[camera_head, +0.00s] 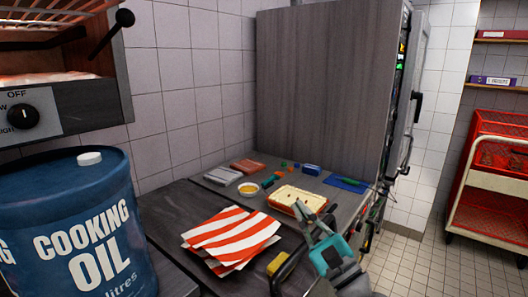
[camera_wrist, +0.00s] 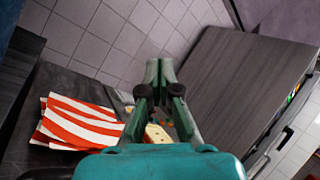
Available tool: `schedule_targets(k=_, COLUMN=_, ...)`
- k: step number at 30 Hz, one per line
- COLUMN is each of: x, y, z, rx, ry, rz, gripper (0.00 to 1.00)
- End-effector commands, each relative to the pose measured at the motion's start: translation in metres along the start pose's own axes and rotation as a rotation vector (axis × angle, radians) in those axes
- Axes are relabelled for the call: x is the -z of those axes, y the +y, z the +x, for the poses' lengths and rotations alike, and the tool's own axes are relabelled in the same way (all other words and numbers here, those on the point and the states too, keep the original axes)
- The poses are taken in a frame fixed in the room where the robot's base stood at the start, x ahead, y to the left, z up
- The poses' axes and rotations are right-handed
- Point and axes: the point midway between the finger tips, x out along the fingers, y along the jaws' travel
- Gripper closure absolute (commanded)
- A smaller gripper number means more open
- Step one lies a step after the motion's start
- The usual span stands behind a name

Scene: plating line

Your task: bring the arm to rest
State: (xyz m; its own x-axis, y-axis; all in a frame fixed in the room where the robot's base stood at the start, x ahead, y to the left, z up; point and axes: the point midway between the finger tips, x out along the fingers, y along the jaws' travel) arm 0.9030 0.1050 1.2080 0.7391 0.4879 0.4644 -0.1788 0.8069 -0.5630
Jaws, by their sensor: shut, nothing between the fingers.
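My gripper (camera_head: 317,226) is at the lower middle right of the head view, in front of the counter. Its teal body and grey fingers point toward the counter and the tall grey cabinet. In the wrist view its fingers (camera_wrist: 159,72) come together at the tips with nothing between them. A tray with pale contents (camera_head: 297,200) lies just beyond the fingers in the head view; in the wrist view it is partly hidden behind them. I cannot tell how high the gripper is above the counter.
Red-and-white striped paper (camera_head: 232,238) lies left of the gripper. A blue cooking oil drum (camera_head: 75,225) stands at the left. The tall cabinet (camera_head: 325,85) stands behind; a red crate cart (camera_head: 490,185) is at right, beyond open floor.

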Motion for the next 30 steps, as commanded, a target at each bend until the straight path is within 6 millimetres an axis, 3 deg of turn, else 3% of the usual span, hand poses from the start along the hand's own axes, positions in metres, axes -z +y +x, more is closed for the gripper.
schedule_targets(k=1, x=0.016, y=0.012, z=-0.018, rx=0.005, ry=0.046, rz=-0.047, gripper=1.00)
schedule_targets(k=6, x=0.055, y=0.041, z=-0.074, rx=0.014, ry=0.186, rz=-0.247, gripper=1.00)
schedule_targets(k=15, x=0.098, y=0.089, z=-0.184, rx=-0.053, ry=0.416, rz=-0.622, gripper=1.00)
schedule_targets(k=23, x=0.105, y=0.124, z=-0.281, rx=-0.190, ry=0.572, rz=-0.962, gripper=1.00)
schedule_targets(k=30, x=0.090, y=0.148, z=-0.366, rx=-0.372, ry=0.662, rz=-1.281, gripper=1.00)
